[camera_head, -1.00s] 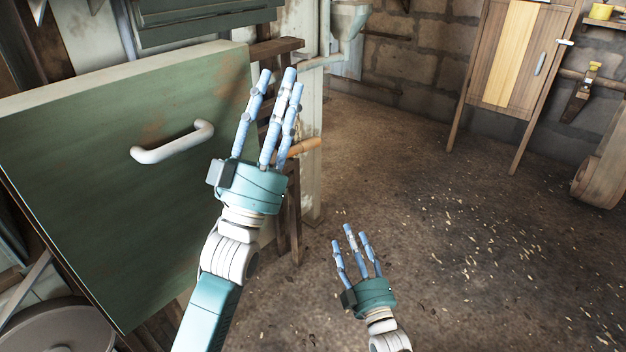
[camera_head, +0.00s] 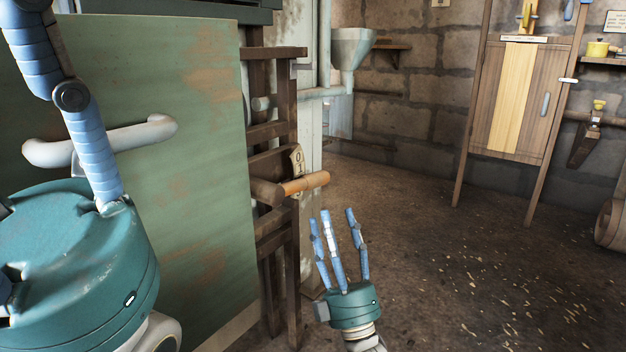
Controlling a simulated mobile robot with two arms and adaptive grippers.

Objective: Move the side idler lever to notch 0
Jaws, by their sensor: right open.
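The side idler lever (camera_head: 305,183) shows as an orange-brown wooden handle sticking out to the right from a dark wooden frame, roughly level. Beside its root is a small pale plate (camera_head: 297,160) with notch numbers; a 0 and a 1 seem to show. Which notch the lever sits in I cannot tell. My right gripper (camera_head: 340,220) is open and empty, fingers pointing up, below and a little right of the lever, not touching it. My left gripper (camera_head: 92,145) is large and close at the left, partly out of frame, in front of the green panel.
The green panel (camera_head: 205,150) with a white handle (camera_head: 150,132) fills the left. The wooden frame (camera_head: 290,250) stands beside it. A grey funnel (camera_head: 352,45) hangs behind. The floor (camera_head: 420,220) to the right is open, up to a wooden cabinet (camera_head: 515,100).

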